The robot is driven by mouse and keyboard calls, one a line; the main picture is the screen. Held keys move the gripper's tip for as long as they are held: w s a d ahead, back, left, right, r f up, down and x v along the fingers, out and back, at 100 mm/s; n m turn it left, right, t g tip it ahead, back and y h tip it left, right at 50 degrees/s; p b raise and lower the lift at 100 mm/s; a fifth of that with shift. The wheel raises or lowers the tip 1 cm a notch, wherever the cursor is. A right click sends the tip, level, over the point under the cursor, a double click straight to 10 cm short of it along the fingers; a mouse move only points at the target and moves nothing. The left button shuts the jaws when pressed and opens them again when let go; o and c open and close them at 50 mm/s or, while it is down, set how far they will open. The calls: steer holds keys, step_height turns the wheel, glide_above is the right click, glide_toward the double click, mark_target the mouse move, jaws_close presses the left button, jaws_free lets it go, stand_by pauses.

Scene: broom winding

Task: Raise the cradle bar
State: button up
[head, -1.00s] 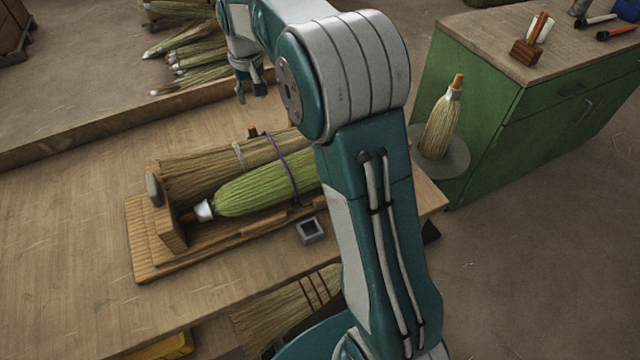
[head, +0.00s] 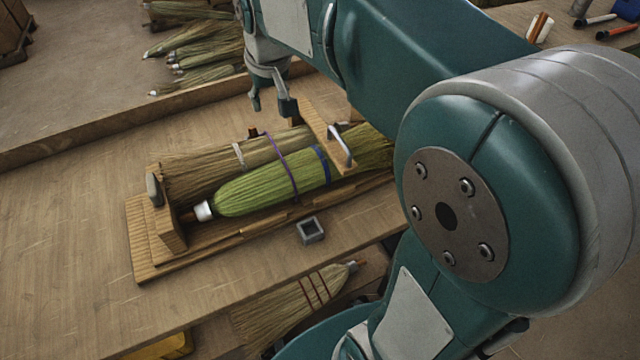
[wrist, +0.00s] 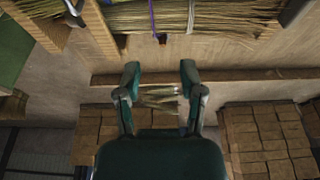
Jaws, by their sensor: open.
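The wooden cradle bar (head: 318,122), with a curved metal handle (head: 341,147), lies across the green broom (head: 250,190) at the right part of the wooden cradle (head: 170,226). My gripper (head: 272,108) is above the bench's far side, left of the bar's far end, and appears apart from it. In the wrist view my gripper (wrist: 160,80) is open with nothing between its fingers. In that view a wooden piece (wrist: 97,32) stands at upper left, and I cannot tell if it is the bar. The cradle's right end is hidden behind my arm in the head view.
A tan broom bundle (head: 195,165) lies behind the green broom. A small grey square block (head: 310,230) sits on the bench (head: 70,230) in front. Several brooms (head: 195,65) lie beyond the bench's raised edge. The bench's left side is clear.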

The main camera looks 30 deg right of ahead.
steer(key=s+f+t, duration=0.2)
steer(key=s, duration=1.8)
steer(key=shift+f, duration=0.3)
steer(key=shift+s, duration=0.1)
steer(key=w+d+g+y, duration=0.2)
steer(key=w+d+g, duration=0.3)
steer(key=w+d, duration=1.3)
steer(key=a+f, duration=0.1)
steer(key=f, duration=0.2)
steer(key=a+f, duration=0.1)
steer(key=f, duration=0.3)
steer(key=w+a+f, duration=0.1)
steer(key=f, duration=0.2)
steer(key=shift+a+f, duration=0.25)
steer(key=shift+f, duration=0.1)
